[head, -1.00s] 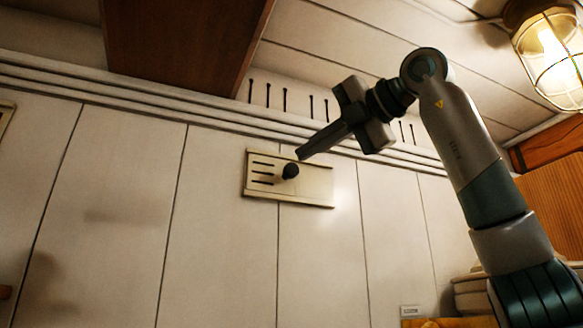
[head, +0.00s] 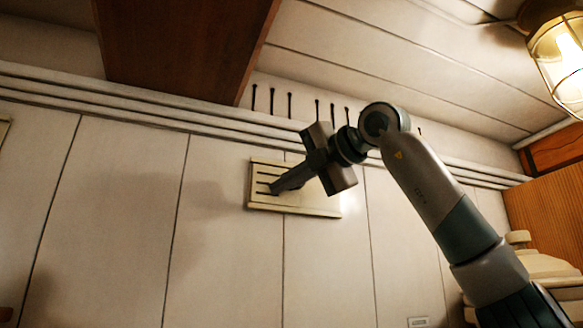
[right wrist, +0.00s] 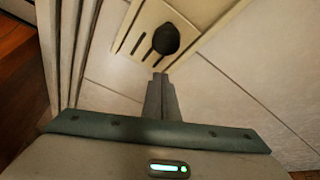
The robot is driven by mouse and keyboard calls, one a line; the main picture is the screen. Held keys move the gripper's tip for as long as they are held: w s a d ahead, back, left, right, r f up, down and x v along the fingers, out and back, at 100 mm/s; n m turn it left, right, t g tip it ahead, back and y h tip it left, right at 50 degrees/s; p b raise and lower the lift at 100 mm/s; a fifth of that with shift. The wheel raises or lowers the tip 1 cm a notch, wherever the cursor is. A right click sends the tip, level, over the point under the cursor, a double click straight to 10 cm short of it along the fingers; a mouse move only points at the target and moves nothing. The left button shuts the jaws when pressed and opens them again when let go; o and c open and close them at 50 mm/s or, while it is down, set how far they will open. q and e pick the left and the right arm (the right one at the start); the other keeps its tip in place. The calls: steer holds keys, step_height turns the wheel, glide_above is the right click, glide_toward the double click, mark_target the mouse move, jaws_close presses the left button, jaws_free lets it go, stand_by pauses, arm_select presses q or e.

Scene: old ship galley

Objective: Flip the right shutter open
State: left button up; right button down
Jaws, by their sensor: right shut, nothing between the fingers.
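The right shutter is a cream vent plate (head: 315,204) on the panelled wall, with dark slots in its left part. Its round black knob shows in the right wrist view (right wrist: 166,39), just beyond my fingertips; in the head view my gripper hides it. My right gripper (head: 273,189) is shut and empty, its fingertips in front of the slotted part of the plate. It also shows in the right wrist view (right wrist: 160,78). I cannot tell whether the fingertips touch the knob. My left gripper is not in view.
Pipe-like rails (head: 150,109) run along the wall above the plate. A brown wooden beam (head: 180,50) hangs overhead at the left. A caged lamp (head: 558,60) is at the upper right. The wall below the plate is clear.

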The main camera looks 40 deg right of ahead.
steer(key=d, duration=0.1)
steer(key=d+r+p, duration=0.1)
steer(key=shift+s+d+r, duration=0.2)
steer(key=shift+s+d, duration=0.15)
steer(key=shift+s, duration=0.05)
steer(key=s+d+p, duration=0.1)
steer(key=s+d, duration=0.1)
steer(key=d, duration=0.8)
steer(key=shift+s+d, duration=0.3)
steer(key=shift+d, duration=0.05)
steer(key=shift+s, duration=0.25)
